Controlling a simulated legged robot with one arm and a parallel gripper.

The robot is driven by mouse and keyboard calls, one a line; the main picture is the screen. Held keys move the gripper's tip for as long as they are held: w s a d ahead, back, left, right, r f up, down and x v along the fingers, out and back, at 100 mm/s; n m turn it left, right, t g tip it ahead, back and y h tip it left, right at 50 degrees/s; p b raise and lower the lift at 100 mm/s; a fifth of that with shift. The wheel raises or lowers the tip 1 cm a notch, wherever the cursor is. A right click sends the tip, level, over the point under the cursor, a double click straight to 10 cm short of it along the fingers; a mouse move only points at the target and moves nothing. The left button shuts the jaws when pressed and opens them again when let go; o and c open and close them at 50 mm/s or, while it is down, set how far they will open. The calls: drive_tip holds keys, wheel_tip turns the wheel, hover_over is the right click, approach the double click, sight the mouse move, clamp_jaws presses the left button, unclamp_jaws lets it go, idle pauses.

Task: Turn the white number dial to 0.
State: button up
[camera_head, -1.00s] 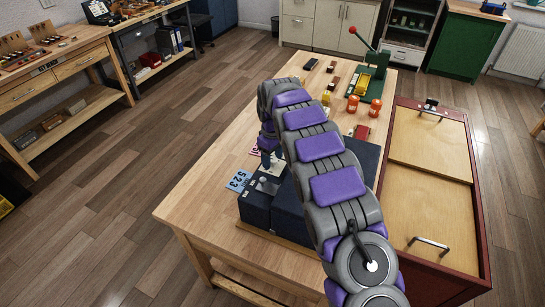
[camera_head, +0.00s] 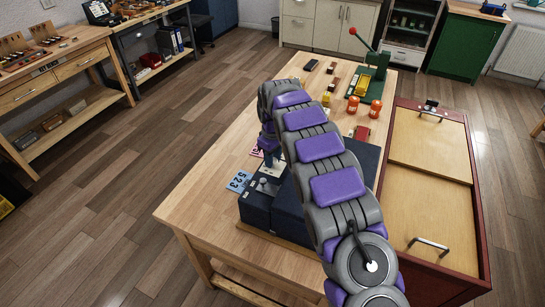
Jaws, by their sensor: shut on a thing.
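A dark blue box-like device (camera_head: 295,217) stands at the near part of the wooden table. My arm reaches over it and bends down at its far end. My gripper (camera_head: 268,160) points down at the left part of the device's top, beside a small light grey area (camera_head: 268,185). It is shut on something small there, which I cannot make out. The white number dial cannot be told apart at this size; my gripper and arm may cover it. A blue card (camera_head: 239,181) reading 523 lies on the table at the device's left edge.
A pink card (camera_head: 256,152) lies behind the gripper. Orange jars (camera_head: 376,107), a red item (camera_head: 361,133) and a green lever press (camera_head: 366,85) stand farther back. A red-framed cabinet (camera_head: 433,262) stands right of the table. The table's left side (camera_head: 205,185) is clear.

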drive_tip(key=shift+r, duration=0.1)
drive_tip(key=shift+r+m+p, duration=0.1)
drive_tip(key=shift+m+p, duration=1)
drive_tip(key=shift+p, duration=0.1)
drive_tip(key=m+p, duration=0.2)
drive_tip(key=shift+m, duration=0.4)
drive_tip(key=m+p, duration=0.3)
drive_tip(key=m, duration=0.3)
drive_tip(key=m+p, duration=0.1)
drive_tip(key=m, duration=0.5)
drive_tip(key=shift+m+p, duration=0.3)
drive_tip(key=shift+p, duration=0.1)
drive_tip(key=m+p, duration=0.1)
drive_tip(key=m, duration=0.4)
drive_tip(key=shift+m, duration=0.4)
drive_tip(key=o, duration=1)
drive_tip(key=shift+a+f, duration=0.15)
drive_tip(key=shift+f, duration=0.05)
drive_tip(key=shift+o, duration=0.2)
